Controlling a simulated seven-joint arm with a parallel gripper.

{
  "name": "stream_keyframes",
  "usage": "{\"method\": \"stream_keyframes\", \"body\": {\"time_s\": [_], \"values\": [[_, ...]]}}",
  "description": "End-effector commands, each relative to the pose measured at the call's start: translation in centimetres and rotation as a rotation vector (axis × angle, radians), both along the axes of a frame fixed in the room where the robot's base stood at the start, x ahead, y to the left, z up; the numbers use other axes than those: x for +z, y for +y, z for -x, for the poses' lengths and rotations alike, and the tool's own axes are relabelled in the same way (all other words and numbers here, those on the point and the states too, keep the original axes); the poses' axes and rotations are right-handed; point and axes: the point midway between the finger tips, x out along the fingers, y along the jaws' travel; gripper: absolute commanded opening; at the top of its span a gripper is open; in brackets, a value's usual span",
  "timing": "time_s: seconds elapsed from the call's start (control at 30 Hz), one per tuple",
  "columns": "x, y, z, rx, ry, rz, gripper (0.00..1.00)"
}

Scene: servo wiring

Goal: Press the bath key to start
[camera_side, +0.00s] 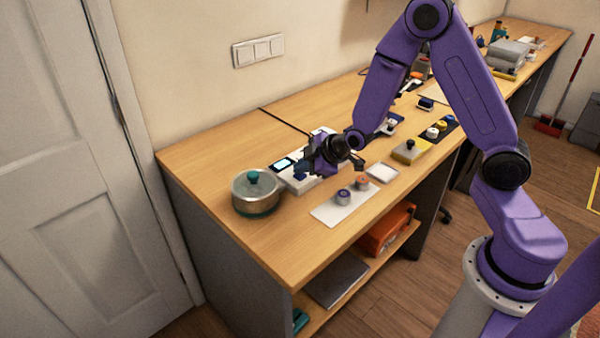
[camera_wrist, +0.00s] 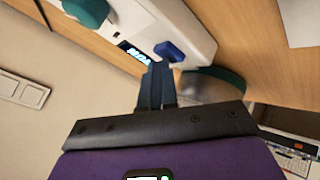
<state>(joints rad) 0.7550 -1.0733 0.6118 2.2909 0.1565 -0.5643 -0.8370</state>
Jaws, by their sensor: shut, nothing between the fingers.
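A white bath unit (camera_wrist: 190,25) lies under my gripper and shows in the side view between the pot and the arm. Its lit display (camera_side: 283,164) is at its left end, and the display (camera_wrist: 133,53) also shows in the wrist view. A blue key (camera_wrist: 170,50) sits on the unit beside the display; it is the likely bath key, but no label is readable. My gripper (camera_wrist: 157,68) is shut and empty, its fingertips pointing at the unit, close to the blue key. I cannot tell whether they touch it. In the side view my gripper (camera_side: 303,174) partly hides the unit.
A metal pot (camera_side: 256,199) with a teal knob stands left of the unit. A white mat (camera_side: 327,214) with two round knobbed pieces lies in front. The desk's front left is clear.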

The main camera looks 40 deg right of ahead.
Motion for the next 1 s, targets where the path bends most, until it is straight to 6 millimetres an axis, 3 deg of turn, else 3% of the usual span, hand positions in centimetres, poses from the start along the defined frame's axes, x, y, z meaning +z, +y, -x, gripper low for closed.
{"method": "stream_keyframes", "body": {"time_s": [0.5, 0.87, 1.0], "values": [[1.8, 0.0, 0.1, -0.001, 0.001, 0.001, 0.00], [2.0, 0.0, 0.1, -0.001, 0.001, 0.001, 0.00], [3.0, 0.0, 0.0, 0.000, -0.001, 0.000, 0.00]]}}
